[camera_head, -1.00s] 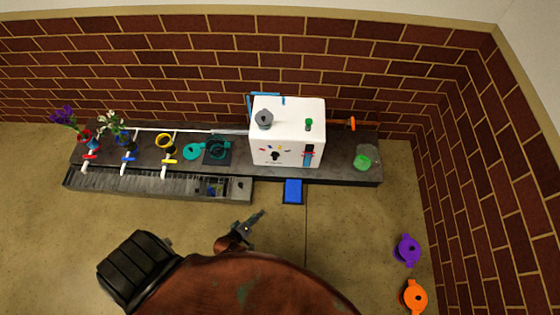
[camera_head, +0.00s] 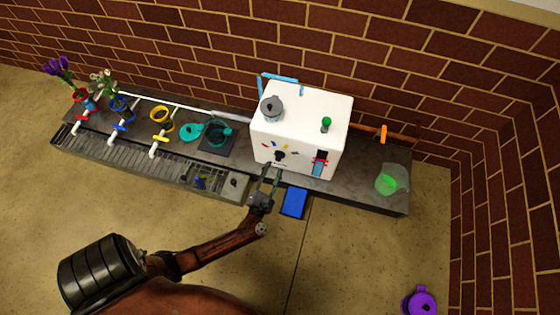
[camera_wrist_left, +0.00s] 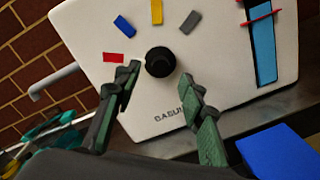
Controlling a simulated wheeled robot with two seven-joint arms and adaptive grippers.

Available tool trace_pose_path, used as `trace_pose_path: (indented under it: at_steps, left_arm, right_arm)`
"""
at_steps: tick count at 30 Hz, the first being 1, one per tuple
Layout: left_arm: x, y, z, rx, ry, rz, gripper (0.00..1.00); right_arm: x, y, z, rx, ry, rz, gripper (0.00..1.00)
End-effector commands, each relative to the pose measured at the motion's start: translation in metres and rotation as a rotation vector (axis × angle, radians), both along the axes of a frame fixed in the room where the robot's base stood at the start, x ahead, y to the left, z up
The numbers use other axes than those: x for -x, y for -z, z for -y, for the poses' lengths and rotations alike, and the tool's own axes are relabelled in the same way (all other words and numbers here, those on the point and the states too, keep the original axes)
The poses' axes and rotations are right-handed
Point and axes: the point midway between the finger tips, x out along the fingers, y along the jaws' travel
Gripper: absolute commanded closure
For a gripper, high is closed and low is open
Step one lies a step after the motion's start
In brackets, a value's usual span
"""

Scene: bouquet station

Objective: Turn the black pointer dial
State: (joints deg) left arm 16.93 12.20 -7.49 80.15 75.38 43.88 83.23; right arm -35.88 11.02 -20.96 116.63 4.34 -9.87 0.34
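The black pointer dial (camera_head: 280,156) is on the lower front of the white machine (camera_head: 302,120), under an arc of coloured marks. In the left wrist view the dial (camera_wrist_left: 160,62) is a round black knob, with red, blue, yellow and grey marks around it. My left gripper (camera_head: 270,174) is just in front of the machine. In the left wrist view its two green-padded fingers (camera_wrist_left: 158,78) are apart, with the dial showing between and just beyond their tips. I cannot tell any contact with the dial. My right gripper does not show.
A blue pedal-like block (camera_head: 294,202) sits at the counter's front edge, right of my gripper. A gauge with a red marker (camera_head: 319,162) is right of the dial. A grated trough (camera_head: 130,165) runs along the left.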

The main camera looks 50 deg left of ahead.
Motion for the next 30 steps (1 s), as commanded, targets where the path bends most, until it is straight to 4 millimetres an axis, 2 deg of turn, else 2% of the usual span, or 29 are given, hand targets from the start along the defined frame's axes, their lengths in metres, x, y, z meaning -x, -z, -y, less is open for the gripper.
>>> trace_pose_path:
  at_steps: [3,9,20,30]
  left_arm:
    - [-0.018,0.004,-0.010,-0.003,0.002,-0.002,0.63]
    - [-0.038,0.003,-0.021,-0.004,0.002,-0.005,0.63]
    - [-0.044,0.001,-0.024,-0.004,0.002,-0.004,0.63]
    - [-0.043,0.001,-0.024,-0.004,0.002,-0.005,0.85]
  right_arm:
    - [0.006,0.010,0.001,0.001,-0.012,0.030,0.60]
    - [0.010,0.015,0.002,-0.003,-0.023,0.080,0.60]
    - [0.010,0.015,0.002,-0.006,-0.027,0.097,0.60]
    - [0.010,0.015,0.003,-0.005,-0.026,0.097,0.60]
